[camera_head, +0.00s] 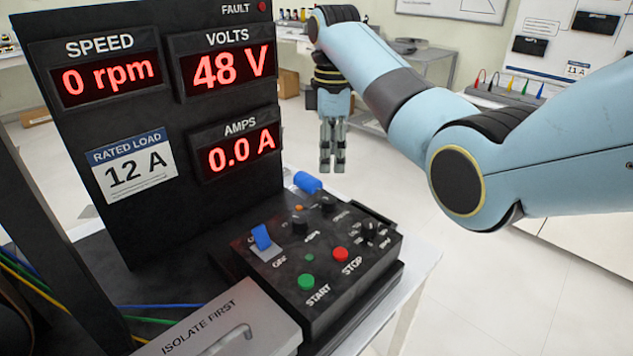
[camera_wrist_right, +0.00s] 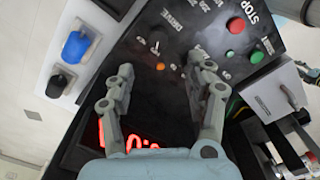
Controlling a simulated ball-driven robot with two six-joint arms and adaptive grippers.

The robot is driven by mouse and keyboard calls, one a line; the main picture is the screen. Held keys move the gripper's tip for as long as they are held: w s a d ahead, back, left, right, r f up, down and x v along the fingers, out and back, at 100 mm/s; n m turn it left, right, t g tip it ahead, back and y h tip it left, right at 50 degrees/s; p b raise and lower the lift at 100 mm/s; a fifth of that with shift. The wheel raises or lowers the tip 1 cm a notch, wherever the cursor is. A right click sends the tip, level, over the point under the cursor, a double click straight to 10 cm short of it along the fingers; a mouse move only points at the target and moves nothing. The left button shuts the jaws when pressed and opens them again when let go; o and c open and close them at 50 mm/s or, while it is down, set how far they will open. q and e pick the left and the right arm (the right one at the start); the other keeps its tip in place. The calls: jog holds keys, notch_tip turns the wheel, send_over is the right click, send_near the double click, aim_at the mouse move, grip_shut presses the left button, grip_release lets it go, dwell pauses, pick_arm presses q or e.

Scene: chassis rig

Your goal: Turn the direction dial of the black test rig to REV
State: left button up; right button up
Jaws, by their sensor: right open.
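The black test rig (camera_head: 215,120) stands at the left in the head view. My left gripper is not in view.
The box carries a green START button (camera_head: 306,281), a red STOP button (camera_head: 341,255) and a blue lever (camera_head: 262,238). A grey ISOLATE FIRST box (camera_head: 225,325) stands in front. The displays read 0 rpm, 48 V and 0.0 A. Floor (camera_head: 520,290) is clear at right.

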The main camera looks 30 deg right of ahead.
send_over(329, 199)
notch_tip(329, 199, down, 5)
jog(key=shift+s+f, duration=0.1)
jog(key=shift+s, duration=0.05)
notch_tip(329, 199, down, 5)
jog(key=shift+r+b, duration=0.1)
jog(key=shift+b, duration=0.25)
jog(key=shift+f, duration=0.3)
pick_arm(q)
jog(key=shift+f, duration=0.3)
pick_arm(e)
jog(key=c, duration=0.4)
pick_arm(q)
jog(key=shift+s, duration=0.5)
pick_arm(e)
grip_shut()
